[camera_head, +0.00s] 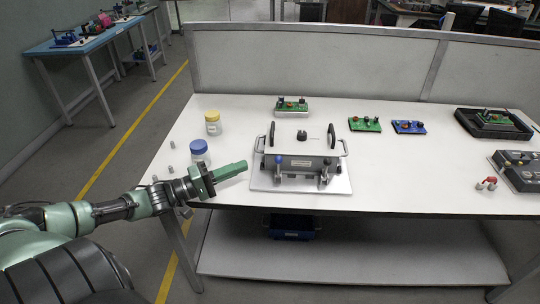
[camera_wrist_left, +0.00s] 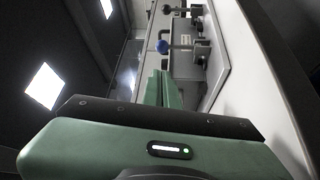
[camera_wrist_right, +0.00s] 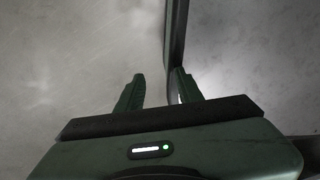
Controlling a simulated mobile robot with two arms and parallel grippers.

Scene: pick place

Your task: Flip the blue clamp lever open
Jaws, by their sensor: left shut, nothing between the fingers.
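The grey clamp fixture (camera_head: 302,160) stands on a white base plate (camera_head: 300,184) near the front edge of the white table. Its blue-knobbed lever (camera_head: 279,160) is at the front left of the fixture; the blue knob also shows in the left wrist view (camera_wrist_left: 162,46), beyond the fingertips. My left gripper (camera_head: 245,164) is shut and empty, to the left of the fixture and apart from the lever. In the left wrist view my green fingers (camera_wrist_left: 163,75) are together. My right gripper (camera_wrist_right: 157,82) is open and empty over a plain grey surface, seen only in the right wrist view.
A blue-capped jar (camera_head: 199,149) stands just behind my left gripper. A yellow-capped jar (camera_head: 213,122) is farther back.

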